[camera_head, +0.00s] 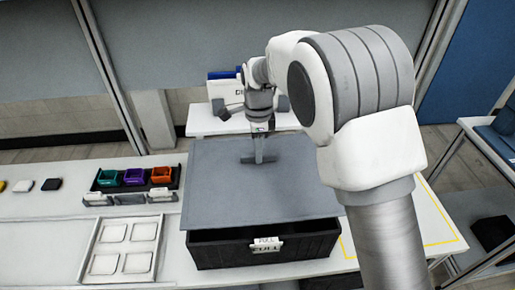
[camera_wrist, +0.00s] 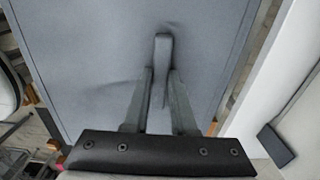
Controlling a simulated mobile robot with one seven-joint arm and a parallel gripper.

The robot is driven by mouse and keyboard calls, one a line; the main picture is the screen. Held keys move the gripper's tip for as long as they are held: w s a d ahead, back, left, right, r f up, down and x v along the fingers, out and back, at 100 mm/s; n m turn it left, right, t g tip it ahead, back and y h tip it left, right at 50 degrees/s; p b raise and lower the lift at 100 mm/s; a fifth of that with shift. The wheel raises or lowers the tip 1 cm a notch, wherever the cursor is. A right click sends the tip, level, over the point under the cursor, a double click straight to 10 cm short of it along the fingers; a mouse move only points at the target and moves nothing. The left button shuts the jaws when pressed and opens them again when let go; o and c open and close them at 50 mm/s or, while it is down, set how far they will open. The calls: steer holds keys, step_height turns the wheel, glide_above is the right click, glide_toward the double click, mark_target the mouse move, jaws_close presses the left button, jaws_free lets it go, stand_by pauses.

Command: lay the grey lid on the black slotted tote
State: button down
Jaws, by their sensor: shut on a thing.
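The grey lid (camera_head: 225,190) is a large flat sheet with a raised handle in its middle, and it covers most of the black tote (camera_head: 290,244) in the head view. The tote's front wall with a white label shows below the lid's front edge. I cannot tell whether the lid touches the rim all round. My gripper (camera_head: 259,150) is above the lid's middle, shut on its handle. In the wrist view the lid (camera_wrist: 80,50) fills most of the picture, and the fingers of my gripper (camera_wrist: 161,75) reach to the handle.
Left of the tote are a white tray with square pads (camera_head: 120,248) and a black rack with green, purple and orange bins (camera_head: 135,178). A yellow outline (camera_head: 440,215) marks the table at right. A white stand with a blue and white box (camera_head: 222,88) is behind.

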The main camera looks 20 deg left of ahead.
steer(key=shift+f+b, duration=1.8)
steer(key=shift+f, duration=1.15)
steer(key=shift+f+b, duration=0.3)
steer(key=shift+f, duration=0.4)
steer(key=c, duration=0.6)
jaws_free()
steer(key=shift+c, duration=0.2)
step_height(320, 180, up, 17)
glide_above(258, 169)
steer(key=w+a, duration=0.1)
steer(key=w, duration=0.2)
steer(key=shift+a+r, duration=0.15)
steer(key=shift+r, duration=0.05)
